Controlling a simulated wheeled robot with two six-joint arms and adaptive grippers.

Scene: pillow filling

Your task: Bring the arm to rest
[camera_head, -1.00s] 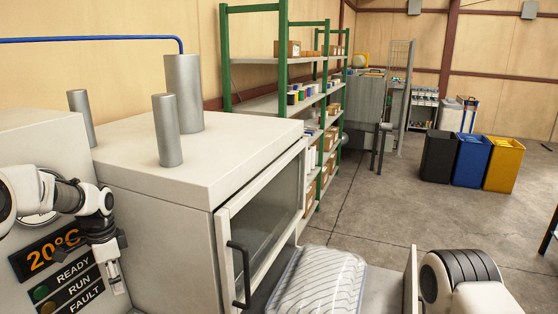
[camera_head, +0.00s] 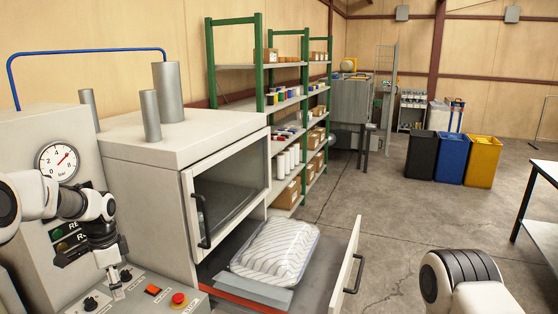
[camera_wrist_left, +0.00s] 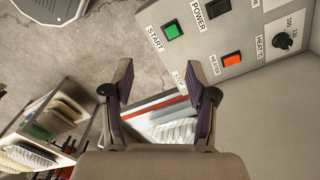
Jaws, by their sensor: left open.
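My left gripper (camera_head: 116,288) hangs pointing down in front of the control panel at the left of the head view. In the left wrist view its fingers (camera_wrist_left: 160,78) stand apart with nothing between them, over floor and machine edge. A white arm link of mine (camera_head: 462,282) shows at the lower right of the head view; my right gripper is out of frame. A striped pillow in clear wrap (camera_head: 277,250) lies in the pulled-out drawer (camera_head: 345,270) below the machine's glass door; part of it also shows in the left wrist view (camera_wrist_left: 172,131).
The control panel (camera_head: 150,301) has a red stop button (camera_head: 179,299) and an orange button (camera_head: 153,289) near my left gripper. A pressure gauge (camera_head: 58,161) sits above. Shelves (camera_head: 285,103) and bins (camera_head: 453,158) stand behind. The floor at centre right is clear.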

